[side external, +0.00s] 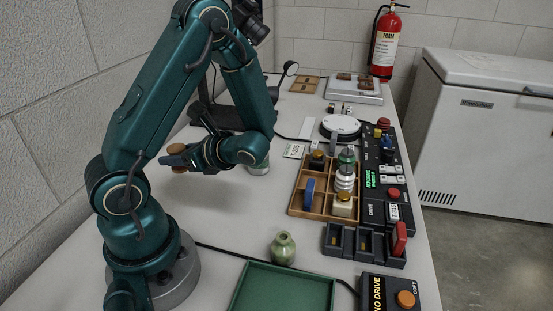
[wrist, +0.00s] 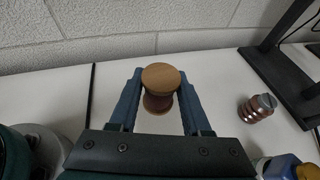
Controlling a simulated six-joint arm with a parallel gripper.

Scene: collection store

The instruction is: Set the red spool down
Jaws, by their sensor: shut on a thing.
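The red spool (wrist: 158,104) stands upright between my gripper's fingers in the wrist view. It has a pale wooden top disc and dark red winding below. My gripper (wrist: 160,96) is shut on it, one blue finger on each side. In the side external view my gripper (side external: 178,160) points left, low over the left part of the white table (side external: 216,206). The spool's wooden top (side external: 176,149) shows there above the fingers. I cannot tell whether its base touches the table.
The wall (wrist: 120,35) runs behind. A wooden compartment tray (side external: 297,199), green tray (side external: 283,269) and small green vase (side external: 283,249) are farther right.

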